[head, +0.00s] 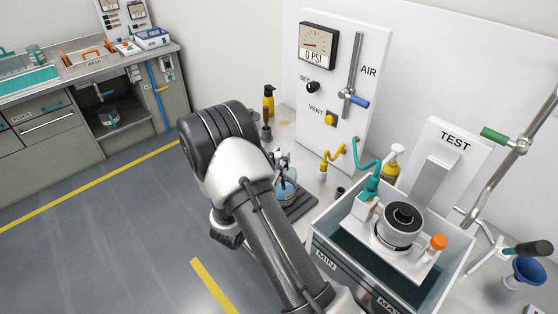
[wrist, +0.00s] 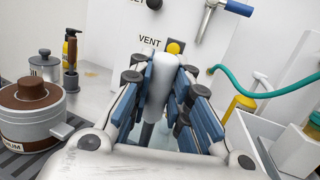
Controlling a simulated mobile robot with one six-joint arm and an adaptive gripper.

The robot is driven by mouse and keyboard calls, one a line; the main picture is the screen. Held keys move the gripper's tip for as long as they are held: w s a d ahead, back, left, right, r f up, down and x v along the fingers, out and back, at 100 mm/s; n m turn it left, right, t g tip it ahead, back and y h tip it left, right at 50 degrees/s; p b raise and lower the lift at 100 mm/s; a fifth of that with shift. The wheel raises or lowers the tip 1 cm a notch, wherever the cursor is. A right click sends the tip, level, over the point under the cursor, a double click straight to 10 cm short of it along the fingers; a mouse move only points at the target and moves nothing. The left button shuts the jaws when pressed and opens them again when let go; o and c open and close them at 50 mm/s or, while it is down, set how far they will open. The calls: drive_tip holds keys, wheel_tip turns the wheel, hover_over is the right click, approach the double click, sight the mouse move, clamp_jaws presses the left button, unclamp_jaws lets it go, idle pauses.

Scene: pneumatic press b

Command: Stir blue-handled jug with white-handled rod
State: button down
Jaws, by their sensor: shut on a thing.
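In the wrist view my gripper (wrist: 163,68) is shut on the white handle of the rod (wrist: 160,88), with blue finger pads on both sides of it. The handle stands roughly upright between the pads. The rod's lower part is mostly hidden by the fingers and the gripper body. In the head view a bluish see-through vessel (head: 287,190), probably the jug, stands on a dark mat beside my arm, which covers part of it. Its blue handle cannot be made out. Whether the rod's tip is inside the vessel cannot be told.
A pot with a brown lid (wrist: 32,112) stands left of my gripper. A panel with gauge and valves (head: 340,90) rises behind. A teal hose (wrist: 250,88) runs across to the right.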

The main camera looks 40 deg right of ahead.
drive_tip(key=shift+f+b, duration=0.3)
drive_tip(key=shift+f, duration=0.1)
drive_tip(key=shift+r, duration=0.2)
idle(0.5)
drive_tip(key=shift+a, duration=0.15)
